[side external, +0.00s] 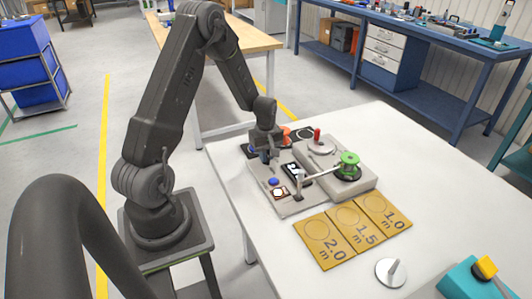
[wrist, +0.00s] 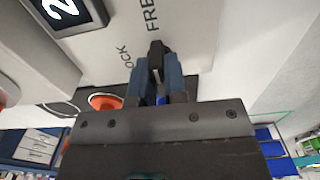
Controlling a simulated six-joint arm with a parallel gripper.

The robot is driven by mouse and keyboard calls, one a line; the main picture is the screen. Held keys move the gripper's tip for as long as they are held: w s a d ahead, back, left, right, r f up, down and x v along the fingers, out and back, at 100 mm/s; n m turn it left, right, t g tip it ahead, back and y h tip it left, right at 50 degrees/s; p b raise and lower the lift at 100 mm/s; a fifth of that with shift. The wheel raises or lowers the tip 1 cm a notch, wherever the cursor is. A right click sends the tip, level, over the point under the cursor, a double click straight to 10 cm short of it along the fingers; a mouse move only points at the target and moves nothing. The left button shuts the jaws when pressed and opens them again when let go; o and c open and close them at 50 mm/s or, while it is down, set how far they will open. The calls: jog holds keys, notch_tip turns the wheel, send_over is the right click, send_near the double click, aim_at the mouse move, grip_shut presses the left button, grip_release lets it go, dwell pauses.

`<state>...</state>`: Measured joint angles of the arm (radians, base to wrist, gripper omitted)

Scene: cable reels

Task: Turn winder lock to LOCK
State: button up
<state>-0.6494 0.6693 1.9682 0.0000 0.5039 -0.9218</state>
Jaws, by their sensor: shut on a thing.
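The winder (side external: 283,205) stands on the white table as a light grey unit. In the wrist view its panel (wrist: 105,60) carries the word FREE and a partly hidden word ending in OCK. My gripper (wrist: 160,80) is shut on the dark winder lock (wrist: 156,48), whose tip shows between and beyond the blue fingers, near both words. The exact setting of the lock is hard to tell. In the side view my gripper (side external: 267,152) is at the unit's far left, and it hides the lock there.
A display (wrist: 65,8) and an orange part (wrist: 104,102) lie close to my fingers. A green spool (side external: 348,162) and a red-handled part (side external: 317,136) stand on the unit. Yellow length cards (side external: 355,238) and a grey disc (side external: 391,272) lie in front. The table's right side is mostly clear.

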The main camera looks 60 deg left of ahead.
jog(key=n, duration=0.5)
grip_shut()
jog(key=n, duration=0.7)
jog(key=shift+n, duration=1.2)
jog(key=n, duration=0.4)
jog(key=o, duration=0.7)
grip_release()
jog(key=shift+r, duration=3.5)
